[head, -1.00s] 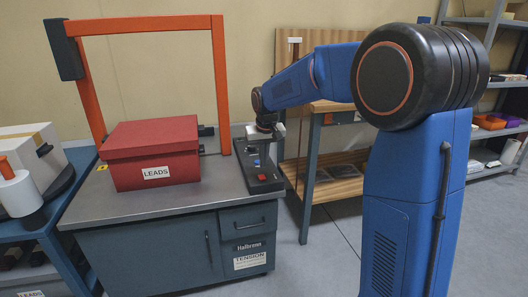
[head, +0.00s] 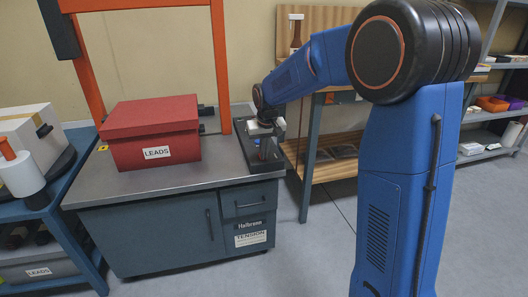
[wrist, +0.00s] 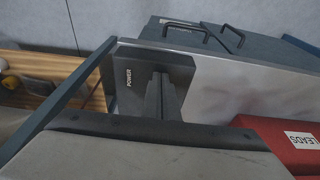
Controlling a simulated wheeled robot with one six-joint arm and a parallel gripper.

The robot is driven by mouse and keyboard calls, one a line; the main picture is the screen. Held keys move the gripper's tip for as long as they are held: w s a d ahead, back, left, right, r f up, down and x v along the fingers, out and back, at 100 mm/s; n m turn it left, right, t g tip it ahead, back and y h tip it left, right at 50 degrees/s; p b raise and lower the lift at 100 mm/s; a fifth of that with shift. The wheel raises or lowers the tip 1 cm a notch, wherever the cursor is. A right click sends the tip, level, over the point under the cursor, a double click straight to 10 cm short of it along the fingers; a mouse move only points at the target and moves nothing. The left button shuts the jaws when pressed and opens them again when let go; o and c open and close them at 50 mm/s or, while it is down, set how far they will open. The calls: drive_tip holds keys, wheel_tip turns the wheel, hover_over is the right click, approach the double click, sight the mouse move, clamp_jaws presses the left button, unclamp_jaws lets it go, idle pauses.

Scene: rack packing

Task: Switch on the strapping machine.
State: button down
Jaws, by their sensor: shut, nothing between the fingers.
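The strapping machine is a grey-topped cabinet (head: 160,222) with an orange arch (head: 222,75) over it. Its dark control panel (head: 270,167) sits at the right end of the top. In the wrist view the panel (wrist: 178,68) bears the word POWER. My gripper (head: 264,155) is over this panel, pointing down. In the wrist view its fingers (wrist: 160,85) are together and empty, beside the POWER lettering. The red switch is hidden behind the gripper, and I cannot tell whether the fingers touch it.
A red box (head: 150,132) labelled LEADS stands on the machine top, left of the panel. A wooden bench (head: 335,170) stands behind at the right, with shelves (head: 490,140) beyond.

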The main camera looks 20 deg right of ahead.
drive_tip(key=shift+w+r, duration=0.1)
drive_tip(key=shift+w, duration=0.05)
drive_tip(key=shift+w+r, duration=0.25)
drive_tip(key=shift+w, duration=0.3)
idle(0.3)
drive_tip(key=shift+r, duration=0.25)
drive_tip(key=v, duration=0.4)
drive_tip(key=shift+w, duration=0.25)
drive_tip(key=s+r, duration=0.4)
drive_tip(key=r, duration=0.4)
drive_tip(key=shift+s+r, duration=0.25)
drive_tip(key=shift+s, duration=0.1)
